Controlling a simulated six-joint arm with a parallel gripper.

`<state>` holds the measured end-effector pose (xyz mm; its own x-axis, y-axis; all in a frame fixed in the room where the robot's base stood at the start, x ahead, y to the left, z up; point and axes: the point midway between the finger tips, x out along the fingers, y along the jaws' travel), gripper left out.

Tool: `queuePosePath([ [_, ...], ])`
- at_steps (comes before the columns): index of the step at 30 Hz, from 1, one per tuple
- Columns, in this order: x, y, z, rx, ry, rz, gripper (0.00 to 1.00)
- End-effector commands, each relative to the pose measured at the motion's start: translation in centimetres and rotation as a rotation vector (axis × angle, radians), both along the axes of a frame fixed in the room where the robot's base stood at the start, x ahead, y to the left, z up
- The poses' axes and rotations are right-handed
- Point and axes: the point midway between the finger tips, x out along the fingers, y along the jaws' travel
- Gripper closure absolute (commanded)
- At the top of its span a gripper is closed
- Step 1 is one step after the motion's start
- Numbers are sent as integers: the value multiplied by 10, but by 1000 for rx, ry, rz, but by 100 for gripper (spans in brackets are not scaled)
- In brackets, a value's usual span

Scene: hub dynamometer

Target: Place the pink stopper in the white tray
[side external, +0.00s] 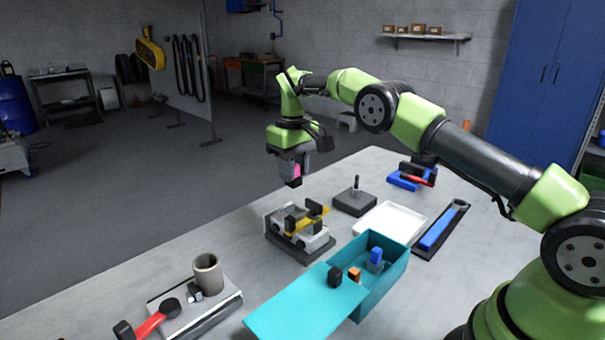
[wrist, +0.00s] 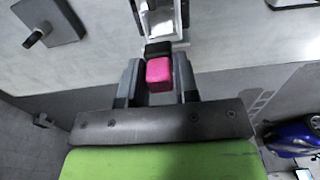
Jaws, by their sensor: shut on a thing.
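The pink stopper (wrist: 159,72) is held between the fingers of my gripper (wrist: 159,80) in the wrist view, with a black part at its far end. In the side external view my gripper (side external: 293,176) is raised in the air, beyond the grey clamp fixture, and the stopper (side external: 297,169) shows as a small pink patch between the fingers. The white tray (side external: 390,219) lies flat on the table, to the right of and nearer than my gripper. Its visible floor looks empty.
A grey fixture with a yellow bar (side external: 300,228) stands between my gripper and the teal box (side external: 310,305), whose lid is slid aside. A dark block with a peg (side external: 354,200) sits beside the tray. A blue-handled tool (side external: 440,229) lies right of the tray.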

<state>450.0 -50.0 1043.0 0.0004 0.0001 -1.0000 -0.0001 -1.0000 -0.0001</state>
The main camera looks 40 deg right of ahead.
Motion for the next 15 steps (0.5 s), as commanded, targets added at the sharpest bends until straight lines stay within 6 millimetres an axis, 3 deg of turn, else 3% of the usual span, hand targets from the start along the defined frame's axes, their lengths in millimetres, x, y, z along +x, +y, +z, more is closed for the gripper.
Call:
queuePosePath([
  [5, -1, -3, -1, -1, 1, 0, 92],
  [8, -5, -20, -2, -4, 5, 0, 92],
  [11, -17, -50, -6, -7, 11, 2, 92],
  [15, -46, -102, -15, -8, 16, 7, 92],
])
